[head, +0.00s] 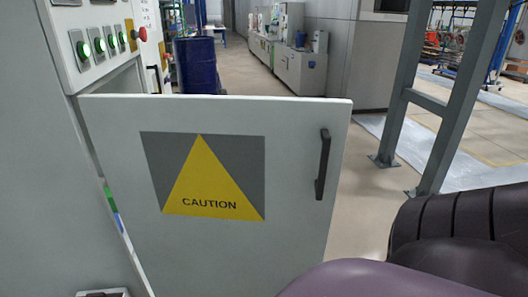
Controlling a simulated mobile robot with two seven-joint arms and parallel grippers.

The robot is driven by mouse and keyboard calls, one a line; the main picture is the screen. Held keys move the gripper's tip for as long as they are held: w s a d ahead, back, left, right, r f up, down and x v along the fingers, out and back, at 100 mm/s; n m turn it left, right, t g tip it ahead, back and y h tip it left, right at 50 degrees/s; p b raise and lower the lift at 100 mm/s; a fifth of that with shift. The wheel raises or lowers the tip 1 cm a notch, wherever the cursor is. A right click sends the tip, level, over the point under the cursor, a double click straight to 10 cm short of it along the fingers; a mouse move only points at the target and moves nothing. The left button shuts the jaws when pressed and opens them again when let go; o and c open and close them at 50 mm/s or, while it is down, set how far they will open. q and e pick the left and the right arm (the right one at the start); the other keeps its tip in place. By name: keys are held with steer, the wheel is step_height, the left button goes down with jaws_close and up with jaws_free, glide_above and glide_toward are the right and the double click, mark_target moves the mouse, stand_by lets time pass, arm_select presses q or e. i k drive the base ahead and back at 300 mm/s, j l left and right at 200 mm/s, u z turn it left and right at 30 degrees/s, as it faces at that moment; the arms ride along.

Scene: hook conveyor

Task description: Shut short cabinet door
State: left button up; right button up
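The short cabinet door (296,165) is white and stands open, swung out from the grey cabinet (75,180) at the left. It bears a grey panel with a yellow triangle marked CAUTION (203,178). A dark vertical handle (322,164) sits near its right edge. The door's lower edge is cut off by the frame. Neither of my grippers can be made out. Purple and black ribbed arm parts, mine, fill the lower right corner, apart from the handle in the picture.
A control panel with green lit buttons (99,45) and a red knob (142,34) is above the door. A blue barrel (196,65) stands behind it. A grey steel frame (440,100) rises at the right. Bare floor (365,190) shows between door and frame.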

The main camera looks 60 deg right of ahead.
mark_target(218, 196)
steer(key=z, duration=1.15)
steer(key=k+j+z, duration=0.15)
steer(key=k+j+u, duration=0.2)
steer(key=k+j, duration=0.1)
steer(key=j, duration=0.05)
